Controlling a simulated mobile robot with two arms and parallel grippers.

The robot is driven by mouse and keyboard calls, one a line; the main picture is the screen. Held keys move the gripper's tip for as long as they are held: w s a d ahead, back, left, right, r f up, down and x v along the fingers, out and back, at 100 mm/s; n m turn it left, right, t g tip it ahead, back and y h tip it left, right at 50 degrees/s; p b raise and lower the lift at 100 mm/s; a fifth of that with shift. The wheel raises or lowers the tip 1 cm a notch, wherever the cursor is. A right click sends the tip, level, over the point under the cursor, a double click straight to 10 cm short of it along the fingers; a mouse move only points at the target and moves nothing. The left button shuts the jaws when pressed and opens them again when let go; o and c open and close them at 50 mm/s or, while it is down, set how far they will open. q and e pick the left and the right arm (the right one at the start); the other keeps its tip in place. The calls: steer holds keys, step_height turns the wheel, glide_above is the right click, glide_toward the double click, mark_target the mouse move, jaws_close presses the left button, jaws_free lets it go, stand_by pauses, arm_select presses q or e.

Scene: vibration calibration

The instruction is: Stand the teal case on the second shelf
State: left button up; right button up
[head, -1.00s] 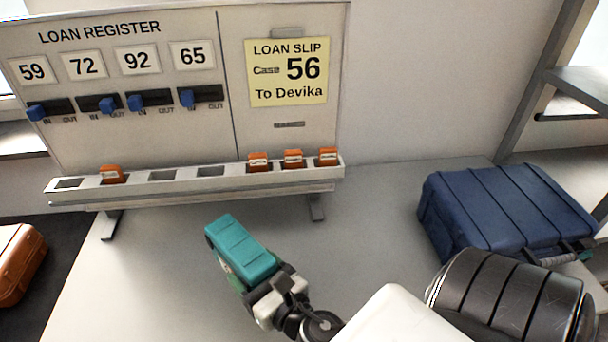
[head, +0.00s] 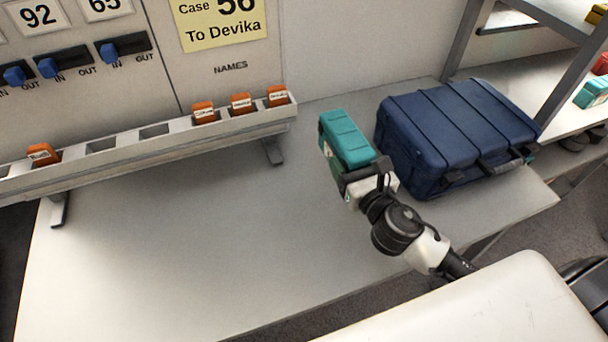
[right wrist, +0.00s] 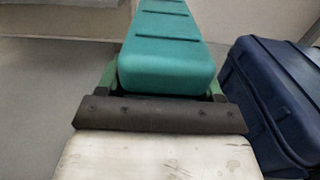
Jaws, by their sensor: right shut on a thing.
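The teal case (head: 346,140) is a small ribbed box held above the table, left of the large blue case. My right gripper (head: 362,172) is shut on it; it also fills the middle of the right wrist view (right wrist: 166,50). A shelf unit (head: 560,97) stands at the right, with a lower board and a higher board partly in view. A second teal case (head: 592,92) with a white label sits on the lower board. Which board is the second shelf I cannot tell. My left gripper is not in view.
A large blue case (head: 455,130) lies on the table (head: 200,240) between the held case and the shelf; it shows in the right wrist view (right wrist: 280,95). A register board with a slotted rail (head: 150,140) holding orange tags stands at the left. A red item (head: 600,63) is on the shelf.

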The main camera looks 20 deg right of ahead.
steer(key=shift+w+a+f, duration=0.1)
steer(key=shift+w+f, duration=0.1)
steer(key=shift+f, duration=0.1)
steer(key=w+a+f, duration=0.1)
steer(key=a+f, duration=0.1)
steer(key=a, duration=0.1)
steer(key=w+a+f+b, duration=0.1)
steer(key=a+f, duration=0.1)
steer(key=a, duration=0.1)
steer(key=w+a+f, duration=0.1)
steer(key=a, duration=0.2)
steer(key=shift+w+a+f+b, duration=0.1)
steer(key=shift+a+f+b, duration=0.2)
steer(key=shift+f, duration=0.1)
step_height(320, 180, down, 4)
steer(key=shift+f+b, duration=0.1)
steer(key=shift+b, duration=0.85)
steer(key=o, duration=0.8)
steer(key=shift+f, duration=0.15)
steer(key=shift+c, duration=0.2)
steer(key=o, duration=0.4)
steer(key=shift+o, duration=0.2)
